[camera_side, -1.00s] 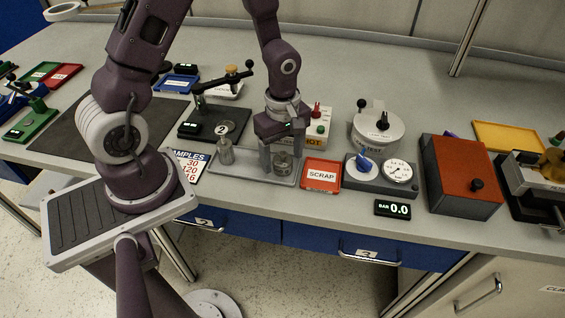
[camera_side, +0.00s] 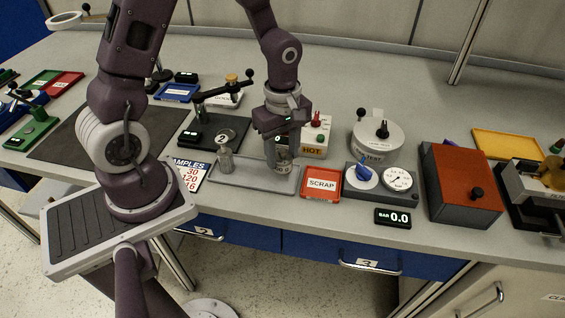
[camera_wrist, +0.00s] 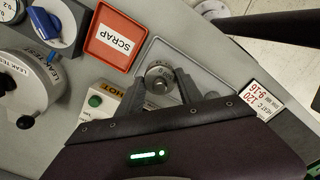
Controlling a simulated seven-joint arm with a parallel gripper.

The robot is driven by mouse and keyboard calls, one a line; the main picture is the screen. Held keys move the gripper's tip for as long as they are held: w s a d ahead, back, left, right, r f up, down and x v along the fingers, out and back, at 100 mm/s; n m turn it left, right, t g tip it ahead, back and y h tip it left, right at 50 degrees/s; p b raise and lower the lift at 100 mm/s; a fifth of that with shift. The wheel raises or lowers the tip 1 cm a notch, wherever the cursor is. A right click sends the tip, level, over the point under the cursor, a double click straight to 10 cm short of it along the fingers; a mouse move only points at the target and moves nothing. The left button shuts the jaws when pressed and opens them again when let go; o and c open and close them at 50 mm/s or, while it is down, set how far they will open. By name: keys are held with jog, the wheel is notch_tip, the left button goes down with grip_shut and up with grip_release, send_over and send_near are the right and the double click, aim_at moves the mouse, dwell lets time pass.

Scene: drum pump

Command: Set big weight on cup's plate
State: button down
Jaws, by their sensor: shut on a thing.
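A round grey metal weight with a knob on top (camera_wrist: 160,77) is between the two fingers of my gripper (camera_wrist: 168,88) in the wrist view. In the side view my gripper (camera_side: 281,162) points down over the right part of a grey tray (camera_side: 250,179) and is shut on this weight (camera_side: 282,169). I cannot tell whether the weight touches the tray. A second metal piece, bottle-like with a narrow neck (camera_side: 225,160), stands at the tray's left end. Behind it, a round disc (camera_side: 226,135) lies on a black base with a lever. I cannot tell which part is the cup's plate.
A red SCRAP tray (camera_side: 320,184) is just right of the grey tray. A HOT unit (camera_side: 315,140) stands close behind my gripper. A gauge box (camera_side: 378,180) and a leak tester (camera_side: 377,140) are farther right. The lever arm (camera_side: 225,88) rises behind left.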

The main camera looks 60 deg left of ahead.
aim_at(283, 150)
notch_tip(283, 150, up, 9)
jog(key=shift+r, duration=0.2)
jog(key=w+a+r, duration=0.1)
jog(key=w+a, duration=0.2)
jog(key=a, duration=0.1)
jog(key=w+a+r, duration=0.2)
jog(key=w+a, duration=0.1)
jog(key=a, duration=0.1)
jog(key=w+a+r, duration=0.1)
jog(key=w+a, duration=0.2)
jog(key=a, duration=0.1)
jog(key=shift+a+r, duration=0.2)
jog(key=shift+r, duration=0.2)
jog(key=shift+f, duration=0.95)
jog(key=shift+s+f, duration=0.1)
jog(key=shift+f, duration=0.4)
jog(key=shift+f, duration=0.15)
jog(key=shift+f, duration=0.25)
jog(key=shift+f, duration=0.5)
dwell(0.4)
